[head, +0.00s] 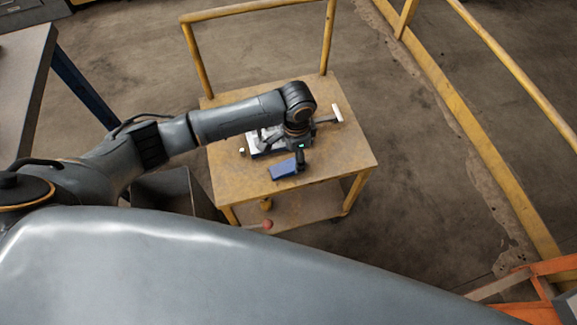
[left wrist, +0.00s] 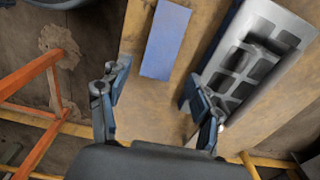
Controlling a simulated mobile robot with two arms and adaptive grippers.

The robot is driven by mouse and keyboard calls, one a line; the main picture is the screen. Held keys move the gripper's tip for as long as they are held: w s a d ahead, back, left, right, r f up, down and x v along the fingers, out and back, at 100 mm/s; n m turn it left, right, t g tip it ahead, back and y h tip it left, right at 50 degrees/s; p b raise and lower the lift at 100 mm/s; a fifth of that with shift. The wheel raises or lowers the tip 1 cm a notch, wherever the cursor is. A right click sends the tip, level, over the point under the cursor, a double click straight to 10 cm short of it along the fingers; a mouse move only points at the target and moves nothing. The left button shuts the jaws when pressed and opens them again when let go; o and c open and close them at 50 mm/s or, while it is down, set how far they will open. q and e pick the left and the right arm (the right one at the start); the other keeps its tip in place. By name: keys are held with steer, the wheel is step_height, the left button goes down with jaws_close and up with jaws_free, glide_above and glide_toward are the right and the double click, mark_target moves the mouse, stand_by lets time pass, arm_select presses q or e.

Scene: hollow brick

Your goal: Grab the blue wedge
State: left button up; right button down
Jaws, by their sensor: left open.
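The blue wedge (head: 284,170) lies on the wooden top of the yellow-framed cart, near its front edge. In the left wrist view the wedge (left wrist: 166,38) shows as a plain blue rectangle beyond the fingertips, lying between their lines. My left gripper (head: 296,160) is over the cart top, just beside the wedge in the head view. In the left wrist view the left gripper (left wrist: 156,78) has its two fingers spread, with nothing held between them. Its exact height above the wedge cannot be told. My right gripper is not in view.
A grey hollow block (left wrist: 255,65) lies right of the wedge in the left wrist view, close to the right finger. A small pale cube (head: 242,151) and a pale bar (head: 337,112) are on the cart top (head: 345,155). Yellow rails (head: 260,10) rise at the back.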

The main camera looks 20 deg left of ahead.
mark_target(293, 164)
arm_select(q)
steer(key=f, duration=0.3)
steer(key=shift+s+a+f, duration=0.15)
steer(key=shift+s+f, duration=0.15)
steer(key=shift+f, duration=0.25)
steer(key=shift+c, duration=1.1)
steer(key=c, duration=1)
steer(key=shift+c, duration=0.2)
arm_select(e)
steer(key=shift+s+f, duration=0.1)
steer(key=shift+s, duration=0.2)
arm_select(q)
steer(key=shift+r, duration=0.2)
